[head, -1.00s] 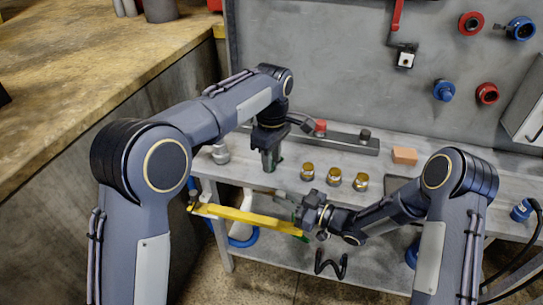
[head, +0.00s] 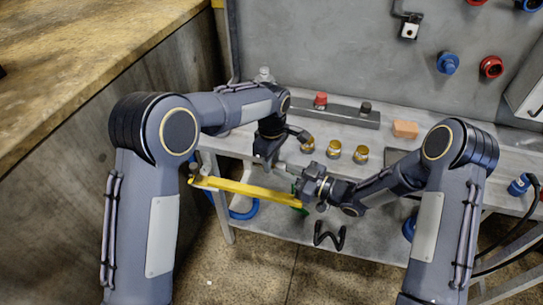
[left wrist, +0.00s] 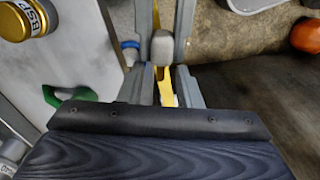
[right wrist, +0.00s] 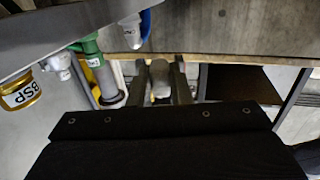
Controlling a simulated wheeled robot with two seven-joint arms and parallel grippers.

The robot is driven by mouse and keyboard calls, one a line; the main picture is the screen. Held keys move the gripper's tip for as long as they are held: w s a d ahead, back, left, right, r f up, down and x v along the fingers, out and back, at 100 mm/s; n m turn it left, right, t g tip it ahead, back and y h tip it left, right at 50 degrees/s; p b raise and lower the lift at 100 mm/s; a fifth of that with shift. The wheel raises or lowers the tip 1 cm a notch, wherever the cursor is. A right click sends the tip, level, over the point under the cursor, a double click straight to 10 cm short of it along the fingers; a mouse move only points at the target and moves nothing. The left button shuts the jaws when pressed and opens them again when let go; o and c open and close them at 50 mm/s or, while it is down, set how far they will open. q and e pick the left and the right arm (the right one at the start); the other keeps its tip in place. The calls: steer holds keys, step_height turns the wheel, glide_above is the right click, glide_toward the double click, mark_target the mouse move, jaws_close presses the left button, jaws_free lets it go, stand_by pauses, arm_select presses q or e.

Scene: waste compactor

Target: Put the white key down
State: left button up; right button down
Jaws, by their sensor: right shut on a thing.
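My right gripper (head: 303,186) is in front of the bench edge, shut on a pale grey-white piece that I take to be the white key (head: 291,169). In the right wrist view a pale rounded piece shows between the fingers (right wrist: 160,82); its full shape is hidden. My left gripper (head: 267,160) is just left of the pale piece in the head view, pointing down; I cannot tell whether they touch. In the left wrist view its fingers (left wrist: 165,40) stand apart, with a pale rounded piece and yellow behind them.
A yellow bar (head: 245,191) runs below both grippers. Several gold fittings (head: 333,149) stand on the bench (head: 420,155). A dark strip (head: 343,116) with a red and a black knob lies behind them, and an orange block (head: 405,129) is to the right.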

arm_select(q)
jaws_close()
arm_select(e)
steer(key=c, duration=1.3)
jaws_free()
steer(key=shift+o, duration=0.2)
